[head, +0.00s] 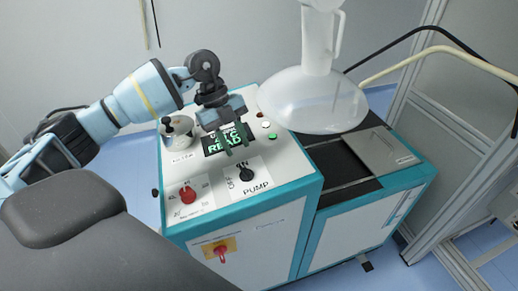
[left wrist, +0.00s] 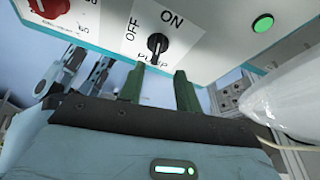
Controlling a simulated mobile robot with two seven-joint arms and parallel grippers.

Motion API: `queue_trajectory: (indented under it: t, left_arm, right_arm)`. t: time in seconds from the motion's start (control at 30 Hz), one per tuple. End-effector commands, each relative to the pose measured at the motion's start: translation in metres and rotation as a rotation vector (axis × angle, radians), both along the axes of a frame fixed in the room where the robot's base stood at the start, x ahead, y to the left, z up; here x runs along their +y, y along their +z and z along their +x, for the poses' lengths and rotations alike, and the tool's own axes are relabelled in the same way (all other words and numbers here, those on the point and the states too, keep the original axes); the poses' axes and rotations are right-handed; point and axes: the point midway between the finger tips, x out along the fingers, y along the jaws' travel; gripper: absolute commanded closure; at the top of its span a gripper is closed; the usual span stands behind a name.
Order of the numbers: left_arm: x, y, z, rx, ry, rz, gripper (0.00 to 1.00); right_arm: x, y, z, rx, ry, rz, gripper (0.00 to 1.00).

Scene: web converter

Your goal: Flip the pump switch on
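The pump switch (head: 245,174) is a small black knob on a white label marked OFF, ON and PUMP, on the machine's sloped top panel. It also shows in the left wrist view (left wrist: 157,45), just beyond and between the fingertips. Its handle looks roughly upright there; I cannot tell for sure which mark it points to. My left gripper (head: 235,146) is above the panel, a little behind the switch in the head view. In the left wrist view its two green fingers (left wrist: 159,72) are apart with nothing between them. My right gripper is not in view.
A red rotary knob (head: 187,194) is left of the pump label, and a red switch on yellow (head: 222,252) is on the front. A lit display (head: 228,141) is partly behind my gripper. A green button (head: 272,136) and a large translucent funnel (head: 312,98) are at right.

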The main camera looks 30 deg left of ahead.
Motion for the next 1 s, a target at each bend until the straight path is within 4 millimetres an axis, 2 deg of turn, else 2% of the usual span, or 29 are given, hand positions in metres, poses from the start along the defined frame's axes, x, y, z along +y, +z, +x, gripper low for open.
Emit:
queue_trajectory:
  t: [0.07, 0.27, 0.37, 0.8, 1.0]
  left_arm:
    - [0.005, 0.001, 0.000, 0.003, 0.009, 0.015, 0.66]
    - [0.005, 0.001, 0.000, 0.005, 0.011, 0.019, 0.66]
    - [0.003, -0.003, 0.000, 0.005, 0.010, 0.018, 0.66]
    - [-0.022, -0.057, -0.003, 0.004, 0.009, 0.016, 0.66]
    - [-0.027, -0.068, -0.004, 0.003, 0.009, 0.016, 0.66]
  right_arm:
    - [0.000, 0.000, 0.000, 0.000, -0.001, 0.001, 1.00]
    - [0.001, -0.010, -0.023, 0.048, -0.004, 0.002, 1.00]
    - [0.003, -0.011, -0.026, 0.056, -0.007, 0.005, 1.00]
    - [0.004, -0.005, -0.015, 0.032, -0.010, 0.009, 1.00]
    - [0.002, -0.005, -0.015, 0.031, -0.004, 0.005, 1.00]
